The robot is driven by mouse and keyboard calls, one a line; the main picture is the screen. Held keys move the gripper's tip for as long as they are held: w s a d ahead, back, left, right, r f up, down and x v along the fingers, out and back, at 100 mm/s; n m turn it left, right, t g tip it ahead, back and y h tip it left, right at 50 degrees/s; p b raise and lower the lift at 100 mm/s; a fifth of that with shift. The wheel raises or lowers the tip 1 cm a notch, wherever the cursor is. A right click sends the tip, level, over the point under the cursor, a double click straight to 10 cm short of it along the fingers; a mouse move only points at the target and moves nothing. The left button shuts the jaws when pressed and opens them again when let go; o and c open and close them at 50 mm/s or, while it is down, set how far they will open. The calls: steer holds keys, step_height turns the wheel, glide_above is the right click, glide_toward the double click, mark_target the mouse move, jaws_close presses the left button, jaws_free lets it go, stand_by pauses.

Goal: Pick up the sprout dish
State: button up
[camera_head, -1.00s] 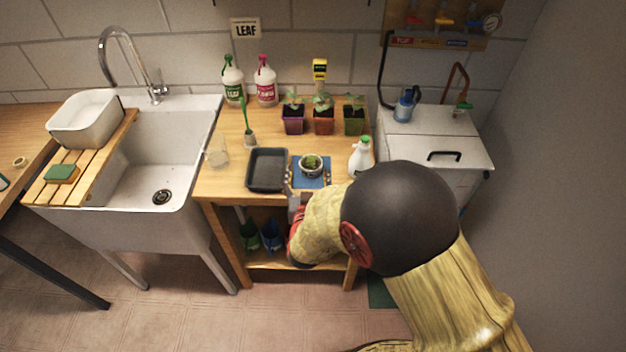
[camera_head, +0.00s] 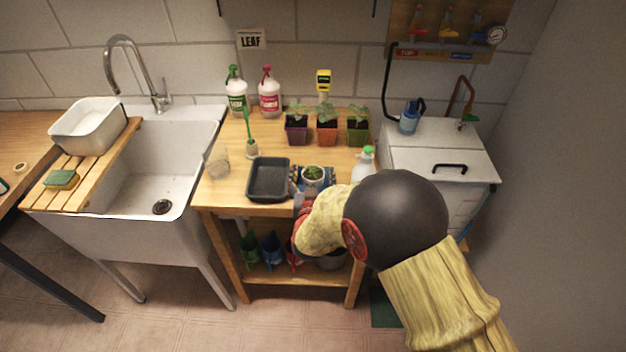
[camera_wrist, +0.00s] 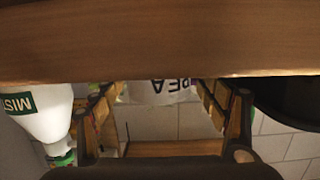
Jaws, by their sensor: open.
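The sprout dish (camera_head: 313,180) is a small white round dish with green sprouts. It stands on a blue mat on the wooden bench, right of the dark tray. My gripper (camera_head: 312,187) is low at the bench's front edge, open, with its fingers to either side of the dish. In the wrist view, which looks upside down, the open fingers (camera_wrist: 162,108) stand left and right, with the white dish (camera_wrist: 160,92) and its dark lettering between them. I cannot tell whether the fingers touch it. Most of the mat is hidden.
The dark tray (camera_head: 268,181) is close on the left. A white spray bottle (camera_head: 364,165) with a green top is close on the right, also in the wrist view (camera_wrist: 42,112). Several potted seedlings (camera_head: 327,129) stand behind. A sink (camera_head: 165,165) is further left.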

steer(key=shift+r, duration=0.1)
steer(key=shift+c, duration=0.3)
steer(key=c, duration=1.1)
steer(key=shift+c, duration=1.4)
